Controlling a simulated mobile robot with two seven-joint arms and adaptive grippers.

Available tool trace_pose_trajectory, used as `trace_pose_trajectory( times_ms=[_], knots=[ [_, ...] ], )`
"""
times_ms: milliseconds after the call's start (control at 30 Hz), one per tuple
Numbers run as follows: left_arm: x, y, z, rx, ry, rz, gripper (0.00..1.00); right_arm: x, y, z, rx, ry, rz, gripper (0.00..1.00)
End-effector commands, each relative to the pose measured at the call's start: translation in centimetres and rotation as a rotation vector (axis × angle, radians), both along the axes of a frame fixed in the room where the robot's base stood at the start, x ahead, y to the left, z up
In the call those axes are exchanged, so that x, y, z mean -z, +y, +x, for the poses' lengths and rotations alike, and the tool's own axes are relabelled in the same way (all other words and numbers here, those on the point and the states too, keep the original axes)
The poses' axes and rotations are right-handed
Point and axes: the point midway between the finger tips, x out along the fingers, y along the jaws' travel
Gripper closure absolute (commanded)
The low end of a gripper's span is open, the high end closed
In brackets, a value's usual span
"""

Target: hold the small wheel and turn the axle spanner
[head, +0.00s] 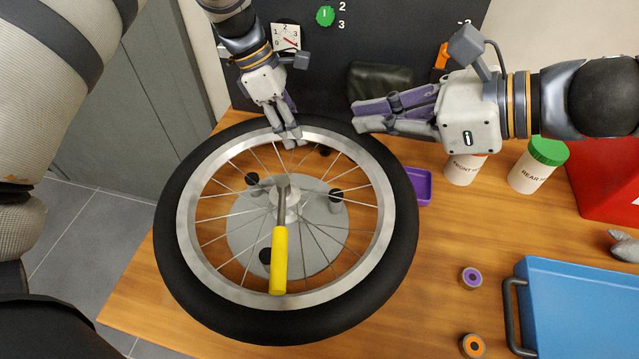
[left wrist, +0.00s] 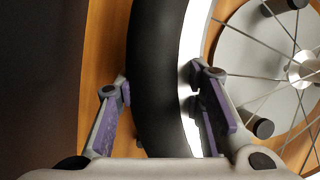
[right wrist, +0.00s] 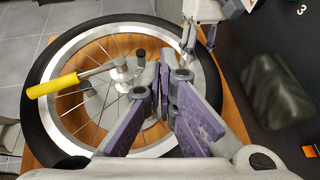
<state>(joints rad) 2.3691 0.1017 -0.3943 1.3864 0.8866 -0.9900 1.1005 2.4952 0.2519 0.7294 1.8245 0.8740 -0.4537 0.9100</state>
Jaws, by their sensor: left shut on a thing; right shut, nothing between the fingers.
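The small wheel (head: 175,240) with its black tyre and silver rim lies flat over a grey round plate (head: 240,235) on the table. The axle spanner (head: 280,262), with a yellow handle and metal shank, sits with its head at the hub and its handle toward the near rim. It also shows in the right wrist view (right wrist: 52,85). My left gripper (head: 290,138) is shut on the tyre and rim at the far side; its fingers straddle them in the left wrist view (left wrist: 158,92). My right gripper (head: 355,115) is shut and empty, above the wheel's far right edge.
Two white bottles stand right of the wheel, one with a green lid (head: 548,150). A purple tray (head: 420,185) is partly beside the tyre. A blue tray (head: 575,310), a red box (head: 610,180) and two small round pots are further right. A dark panel stands behind.

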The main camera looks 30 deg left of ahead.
Motion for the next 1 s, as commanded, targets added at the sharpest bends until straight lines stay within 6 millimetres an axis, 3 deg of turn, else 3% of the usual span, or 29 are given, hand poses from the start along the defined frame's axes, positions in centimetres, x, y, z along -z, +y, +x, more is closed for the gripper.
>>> trace_pose_trajectory(
  times_ms=[100,200,333,467,800,1000],
  knots=[
    [0.0,0.0,0.1,-0.004,-0.001,0.000,1.00,2.0,-5.2,-4.4,-0.239,0.023,0.024,1.00],
    [0.0,0.0,0.1,-0.005,-0.001,-0.001,1.00,2.8,-8.4,-7.4,-0.374,0.056,0.039,1.00],
    [0.0,0.0,0.1,-0.005,-0.001,-0.001,1.00,3.3,-9.9,-9.2,-0.446,0.079,0.050,1.00],
    [0.0,-0.1,0.1,-0.005,-0.001,-0.001,1.00,4.0,-8.6,-10.2,-0.455,0.084,0.051,1.00],
    [0.0,-0.1,0.1,-0.005,0.000,-0.002,1.00,7.0,-2.5,-13.4,-0.452,0.083,0.051,1.00],
    [0.0,-0.1,0.0,-0.004,0.000,-0.002,1.00,8.3,0.1,-14.8,-0.450,0.082,0.051,1.00]
  ],
)
